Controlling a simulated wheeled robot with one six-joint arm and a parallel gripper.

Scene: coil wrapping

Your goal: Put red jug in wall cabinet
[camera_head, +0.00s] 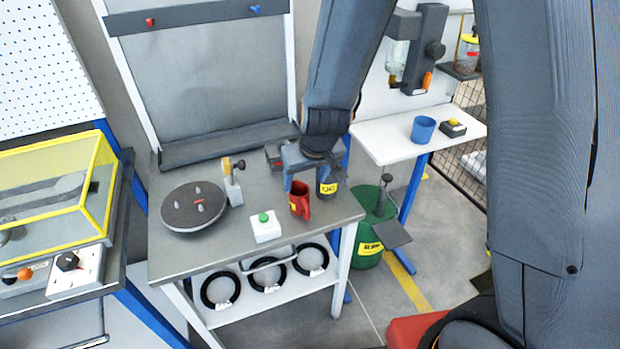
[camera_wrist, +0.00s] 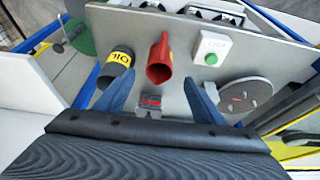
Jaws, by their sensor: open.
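The red jug (camera_head: 300,201) stands upright near the right front of the grey workbench, and it also shows in the wrist view (camera_wrist: 159,62). My gripper (camera_head: 310,176) is above and just behind the jug. In the wrist view my gripper (camera_wrist: 159,78) has its two blue fingers spread wide, with the jug ahead between their tips. It holds nothing; whether a finger touches the jug I cannot tell. The arm hides part of the bench behind the jug. I cannot make out a wall cabinet in either view.
A dark can with a yellow label (camera_head: 327,185) stands close right of the jug. A white box with a green button (camera_head: 265,226), a round turntable (camera_head: 194,207) and a small post (camera_head: 233,186) are to the left. A white shelf (camera_head: 385,149) holds a blue cup (camera_head: 423,129).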

